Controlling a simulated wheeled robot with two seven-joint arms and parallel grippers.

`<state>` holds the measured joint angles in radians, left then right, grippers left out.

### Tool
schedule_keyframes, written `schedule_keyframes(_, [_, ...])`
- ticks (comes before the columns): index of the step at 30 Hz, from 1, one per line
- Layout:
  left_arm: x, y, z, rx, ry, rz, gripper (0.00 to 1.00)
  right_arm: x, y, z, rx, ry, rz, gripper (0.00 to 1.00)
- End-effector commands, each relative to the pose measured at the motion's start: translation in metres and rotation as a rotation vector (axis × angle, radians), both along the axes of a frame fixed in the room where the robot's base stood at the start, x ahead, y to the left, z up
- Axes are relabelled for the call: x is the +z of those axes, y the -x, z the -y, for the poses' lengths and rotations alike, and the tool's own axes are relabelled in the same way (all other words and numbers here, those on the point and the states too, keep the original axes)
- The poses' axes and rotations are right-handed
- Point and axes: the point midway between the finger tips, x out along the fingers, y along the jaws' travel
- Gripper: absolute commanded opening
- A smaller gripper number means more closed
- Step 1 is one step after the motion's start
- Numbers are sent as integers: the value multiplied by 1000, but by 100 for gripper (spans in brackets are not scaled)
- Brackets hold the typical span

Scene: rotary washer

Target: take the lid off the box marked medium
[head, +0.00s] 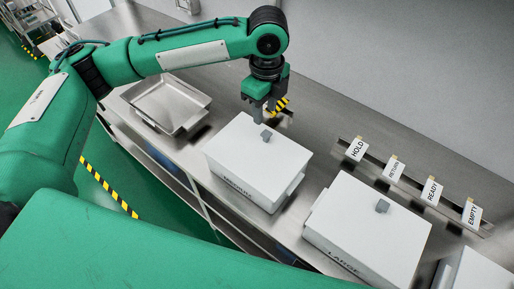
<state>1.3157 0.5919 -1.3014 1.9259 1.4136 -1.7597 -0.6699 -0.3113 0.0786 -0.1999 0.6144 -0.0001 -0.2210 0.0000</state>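The box marked medium (238,187) is white and stands on the steel bench, its dark label on the front side partly hard to read. Its white lid (243,150) is on, with a small grey knob (266,135) on top. My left gripper (264,117) points down just behind the knob in the picture, over the lid's far edge. Its two grey fingers look apart with nothing between them, and they do not appear to touch the knob. My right gripper is not in view.
A white box marked large (365,228), with its own knob, stands to the right. An empty steel tray (166,103) is at left. Tags reading HOLD (357,149), READY (431,191) and EMPTY (473,214) stand along the back. Another white box (480,272) is cut off at lower right.

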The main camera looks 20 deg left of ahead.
Motion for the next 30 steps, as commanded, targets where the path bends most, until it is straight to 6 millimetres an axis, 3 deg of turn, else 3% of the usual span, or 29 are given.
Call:
schedule_keyframes(2, [-14,0,0,2,0,-3,40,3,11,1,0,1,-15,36])
schedule_keyframes(5, [-27,0,0,2,0,-2,40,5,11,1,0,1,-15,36])
schedule_keyframes(14, [-52,2,4,0,0,-3,40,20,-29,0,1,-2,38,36])
schedule_keyframes(21, [-83,3,5,0,0,0,40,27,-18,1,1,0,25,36])
schedule_keyframes(29, [-86,2,5,-1,0,1,40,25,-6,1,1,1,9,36])
schedule_keyframes(30, [-86,2,5,-1,0,1,32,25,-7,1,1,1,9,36])
